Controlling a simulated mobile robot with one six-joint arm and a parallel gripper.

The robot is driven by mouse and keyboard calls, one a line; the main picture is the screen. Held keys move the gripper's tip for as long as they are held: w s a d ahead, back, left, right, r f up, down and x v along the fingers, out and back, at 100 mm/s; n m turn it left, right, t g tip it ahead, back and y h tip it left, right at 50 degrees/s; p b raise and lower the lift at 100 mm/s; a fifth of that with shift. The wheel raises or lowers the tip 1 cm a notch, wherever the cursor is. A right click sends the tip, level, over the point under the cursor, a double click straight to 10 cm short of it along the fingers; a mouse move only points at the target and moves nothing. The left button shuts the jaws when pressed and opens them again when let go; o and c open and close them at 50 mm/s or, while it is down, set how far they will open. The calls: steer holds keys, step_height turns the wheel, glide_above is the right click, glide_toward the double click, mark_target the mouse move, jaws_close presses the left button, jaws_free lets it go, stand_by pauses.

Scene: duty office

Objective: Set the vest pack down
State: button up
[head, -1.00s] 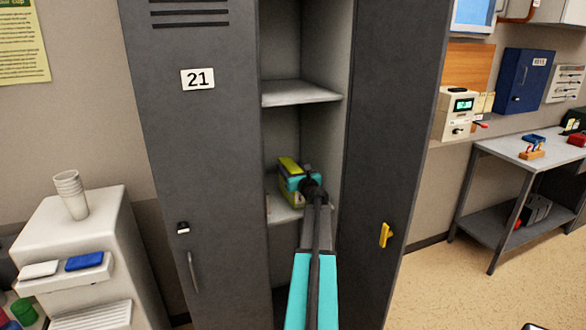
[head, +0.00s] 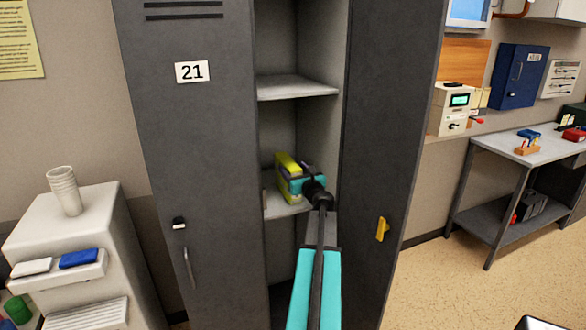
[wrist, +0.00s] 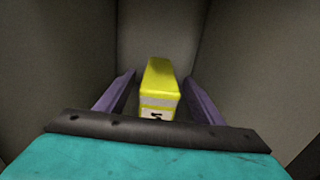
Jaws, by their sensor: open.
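The vest pack (head: 286,166) is a yellow block with a pale label band. It stands on the lower shelf of the open locker, towards the back. In the wrist view the pack (wrist: 160,82) stands upright between my two purple fingers, with a gap on each side. My gripper (wrist: 160,100) is open around it. In the head view my gripper (head: 296,182) is inside the locker and hides part of the pack's right side.
The locker shelf (head: 283,206) has a bare front edge. An upper shelf (head: 297,88) is above my gripper. The door marked 21 (head: 195,160) is at the left, and the open grey door (head: 388,140) with a yellow handle is at the right.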

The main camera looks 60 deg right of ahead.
mark_target(297, 172)
steer(key=shift+b+v, duration=0.55)
steer(key=shift+v, duration=2.15)
